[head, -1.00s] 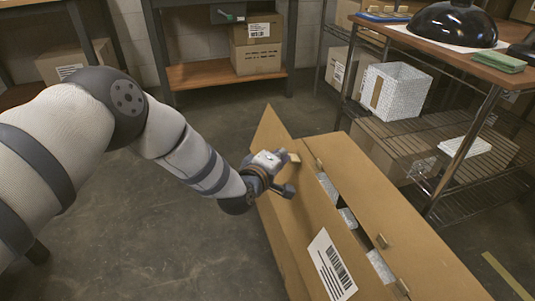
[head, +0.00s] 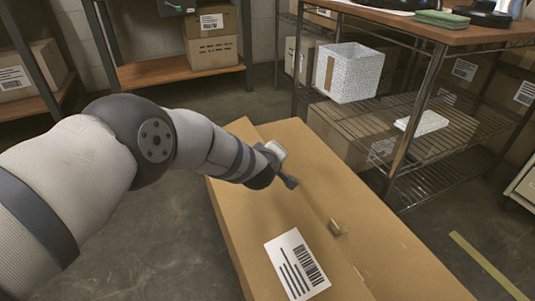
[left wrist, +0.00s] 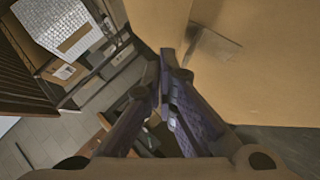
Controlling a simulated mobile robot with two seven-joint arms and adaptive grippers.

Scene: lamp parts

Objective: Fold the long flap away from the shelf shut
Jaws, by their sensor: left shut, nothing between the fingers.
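The large cardboard box (head: 392,250) stands in the centre right of the head view. Its long flap away from the shelf, with a white barcode label (head: 296,265), lies down over the opening and looks about flat. The box's contents are hidden. My left gripper (head: 290,182) is shut and empty, low over the far part of the box top; I cannot tell whether it touches the flap. In the left wrist view the shut fingers (left wrist: 172,58) are beside a cardboard face (left wrist: 275,70). My right gripper is not in view.
A wire shelf rack (head: 450,165) with a wooden top stands right of the box, holding a white woven basket (head: 348,72) and a white item (head: 422,122). A low shelf (head: 170,72) with cartons is at the back. Floor is clear left of the box.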

